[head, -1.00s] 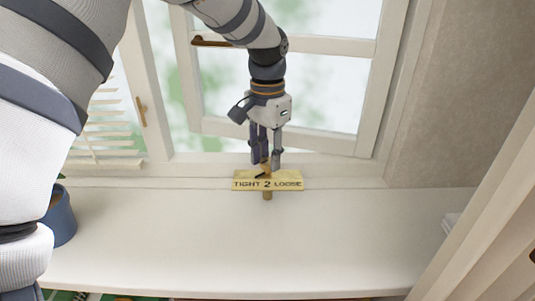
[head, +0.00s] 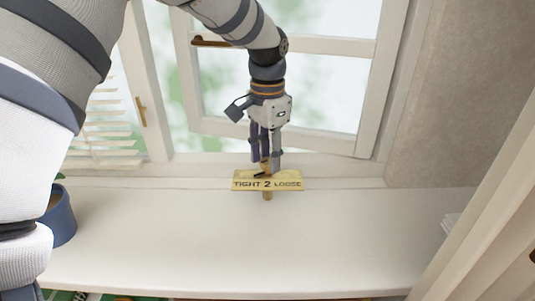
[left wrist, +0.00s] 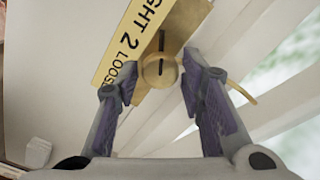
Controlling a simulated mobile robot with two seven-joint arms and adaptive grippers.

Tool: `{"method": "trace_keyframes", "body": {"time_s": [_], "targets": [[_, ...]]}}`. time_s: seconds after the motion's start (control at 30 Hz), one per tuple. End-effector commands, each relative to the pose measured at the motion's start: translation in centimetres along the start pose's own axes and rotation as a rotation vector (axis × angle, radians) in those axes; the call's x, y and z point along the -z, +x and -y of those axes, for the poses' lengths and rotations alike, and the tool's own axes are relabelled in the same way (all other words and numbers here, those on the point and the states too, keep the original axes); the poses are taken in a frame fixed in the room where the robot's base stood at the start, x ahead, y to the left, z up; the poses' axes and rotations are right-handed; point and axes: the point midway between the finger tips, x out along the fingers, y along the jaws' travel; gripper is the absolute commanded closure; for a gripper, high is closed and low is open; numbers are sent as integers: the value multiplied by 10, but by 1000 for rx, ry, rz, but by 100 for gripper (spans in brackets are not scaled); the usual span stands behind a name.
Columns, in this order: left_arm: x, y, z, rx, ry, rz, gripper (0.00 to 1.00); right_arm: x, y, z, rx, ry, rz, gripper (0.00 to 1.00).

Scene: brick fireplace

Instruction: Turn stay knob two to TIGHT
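Stay knob two is a small brass-coloured round knob (left wrist: 160,71) with a dark pointer line. In the left wrist view the line points up, leaning to the TIGHT side of the label's middle. In the left wrist view narrow gaps show between fingertips and knob. My right gripper is not in view.
An open white window casement (head: 285,135) stands behind my left gripper. A blue pot (head: 60,218) is at the left of the white sill (head: 250,240). A curtain (head: 480,215) hangs at the right.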

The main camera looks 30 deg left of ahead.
Motion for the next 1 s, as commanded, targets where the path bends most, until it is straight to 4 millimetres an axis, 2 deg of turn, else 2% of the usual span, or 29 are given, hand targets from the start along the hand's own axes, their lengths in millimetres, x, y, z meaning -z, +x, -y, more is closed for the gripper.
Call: {"method": "trace_keyframes", "body": {"time_s": [0.27, 0.37, 0.47, 0.6, 0.73, 0.83, 1.0], "targets": [[0, 0, 0, 0, -1, 0, 51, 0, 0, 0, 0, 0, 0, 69], [0, -6, 0, 1, -1, -1, 51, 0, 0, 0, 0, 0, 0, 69], [1, -26, 1, 3, -1, -5, 51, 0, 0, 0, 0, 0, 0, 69], [1, -66, 0, 4, -1, -5, 51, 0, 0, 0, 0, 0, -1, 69], [0, -96, 0, 2, -1, -4, 51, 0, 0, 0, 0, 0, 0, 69], [1, -111, 0, 1, -1, -2, 51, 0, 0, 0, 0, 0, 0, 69], [0, -120, 0, 0, -1, 1, 51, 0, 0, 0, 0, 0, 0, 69]]}}
